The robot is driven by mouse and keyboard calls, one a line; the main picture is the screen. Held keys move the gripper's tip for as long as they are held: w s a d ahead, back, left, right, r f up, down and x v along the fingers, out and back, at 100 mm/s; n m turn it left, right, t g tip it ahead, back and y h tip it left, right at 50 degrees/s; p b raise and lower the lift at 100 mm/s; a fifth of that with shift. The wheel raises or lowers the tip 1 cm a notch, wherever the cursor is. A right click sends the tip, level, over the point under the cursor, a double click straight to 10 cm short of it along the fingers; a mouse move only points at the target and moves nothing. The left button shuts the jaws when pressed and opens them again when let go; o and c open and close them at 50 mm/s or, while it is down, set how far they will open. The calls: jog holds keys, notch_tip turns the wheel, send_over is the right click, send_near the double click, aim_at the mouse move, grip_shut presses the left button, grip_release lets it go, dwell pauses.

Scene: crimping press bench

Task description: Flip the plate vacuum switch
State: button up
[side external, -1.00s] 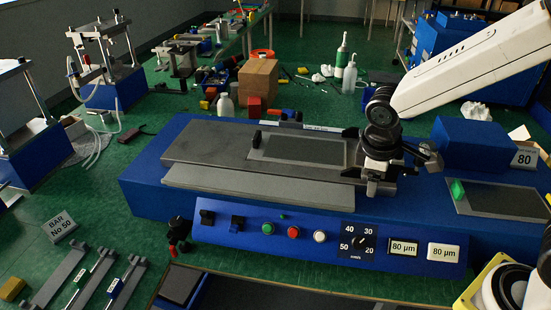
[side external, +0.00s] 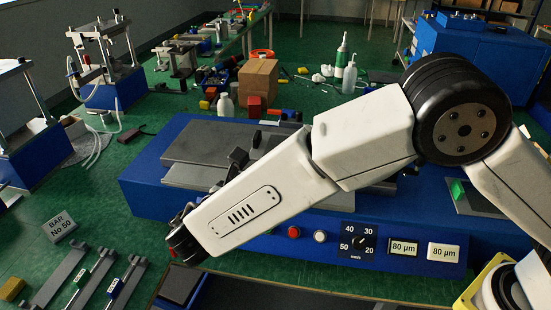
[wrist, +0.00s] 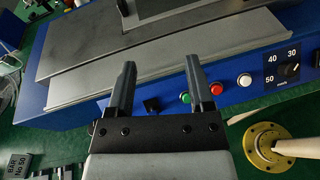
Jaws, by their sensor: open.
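The press's blue front panel (wrist: 90,112) carries a small black switch (wrist: 152,105) left of the push buttons. No label is readable, so I cannot tell whether it is the plate vacuum switch. My gripper (wrist: 159,66) is open and empty, with its two fingers reaching over the panel in the wrist view. The black switch shows between the fingers, nearer the gripper's base than the tips; contact is not visible. In the side view my arm hides the left part of the panel, including its switches.
Green (wrist: 185,98), red (wrist: 216,88) and white (wrist: 245,80) buttons sit to the right, close to the right finger. A speed dial (side external: 363,242) is farther right. The grey plate bed (wrist: 75,65) lies above the panel. Metal bars (side external: 98,270) lie at the left.

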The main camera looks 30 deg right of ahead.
jog(key=s+a+n+t, duration=0.2)
jog(key=a+n+t, duration=0.15)
jog(key=a, duration=0.55)
notch_tip(320, 180, down, 15)
jog(key=d, duration=0.1)
jog(key=shift+w, duration=0.25)
jog(key=shift+m+t, duration=0.25)
jog(key=shift+x, duration=3.9)
jog(key=shift+s, duration=0.1)
grip_shut()
